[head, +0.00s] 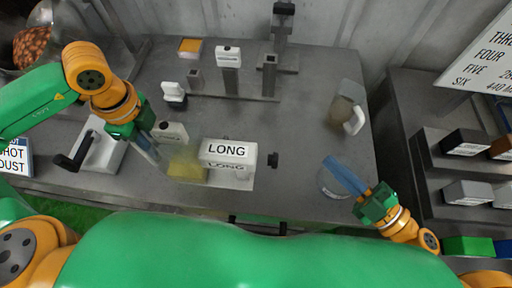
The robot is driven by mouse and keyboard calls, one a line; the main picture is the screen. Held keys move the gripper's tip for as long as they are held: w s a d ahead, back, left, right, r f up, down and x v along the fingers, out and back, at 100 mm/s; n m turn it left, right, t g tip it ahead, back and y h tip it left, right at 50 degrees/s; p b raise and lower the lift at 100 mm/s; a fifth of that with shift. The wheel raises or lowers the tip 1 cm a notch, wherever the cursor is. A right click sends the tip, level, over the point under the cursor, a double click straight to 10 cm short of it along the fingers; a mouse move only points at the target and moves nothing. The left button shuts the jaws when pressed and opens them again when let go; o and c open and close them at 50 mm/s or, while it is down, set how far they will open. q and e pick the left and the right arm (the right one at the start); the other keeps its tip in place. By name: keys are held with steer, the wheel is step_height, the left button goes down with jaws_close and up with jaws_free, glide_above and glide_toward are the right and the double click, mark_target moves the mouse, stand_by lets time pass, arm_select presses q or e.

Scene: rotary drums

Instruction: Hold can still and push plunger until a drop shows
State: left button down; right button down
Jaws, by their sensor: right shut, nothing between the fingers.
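I cannot tell for sure which thing is the can or the plunger. A grey-brown vessel (346,104) with a white handle stands at the right of the bench. A pale round thing (328,185) lies at the bench's front right, partly hidden by my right gripper (330,162), which is shut and empty with blue fingers slanting over it. A white block marked LONG (229,151) sits at front centre, beside a clear yellowish box (186,165) and a dark knob (273,160). My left gripper (152,157) points down left of the yellowish box; its finger gap is unclear.
A white block with a black handle (92,150) stands left of my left gripper. Grey posts (269,75) and a small white-topped part (174,93) stand at the back. A shelf with boxes (467,142) is at right. The bench's middle right is clear.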

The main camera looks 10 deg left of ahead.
mark_target(275, 160)
steer(key=shift+s+d+f+m+t+h, duration=0.2)
steer(key=shift+d+f+m+t+h, duration=0.4)
steer(key=shift+h, duration=0.2)
steer(key=a, duration=0.9)
steer(key=shift+r, duration=0.1)
stand_by(1.4)
steer(key=shift+a, duration=0.4)
steer(key=shift+a, duration=1.2)
stand_by(1.0)
steer(key=shift+d, duration=1.65)
